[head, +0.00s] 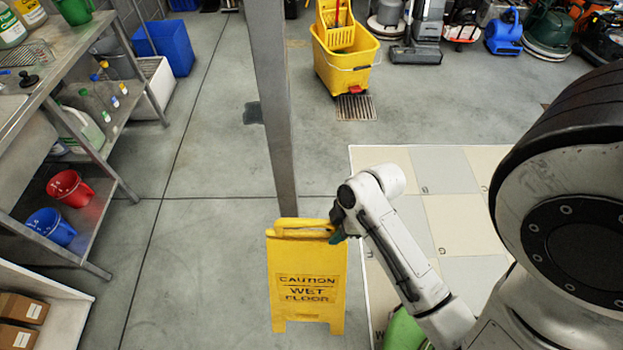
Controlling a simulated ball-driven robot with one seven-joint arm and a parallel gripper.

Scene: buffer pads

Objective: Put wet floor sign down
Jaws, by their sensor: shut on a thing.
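The yellow wet floor sign (306,262) is in the lower middle of the head view, upright, with its "CAUTION WET FLOOR" face toward me. My gripper (340,222) is shut on the sign's top right, at the handle bar. My fingers cover that corner of the sign. The sign's feet are near the grey floor, but I cannot tell whether they touch it.
A grey post (272,110) stands right behind the sign. A pale checkered mat (450,210) lies to the right. A metal shelf unit (95,165) stands at left. A yellow mop bucket (343,65) and floor machines are at the back. Floor left of the sign is clear.

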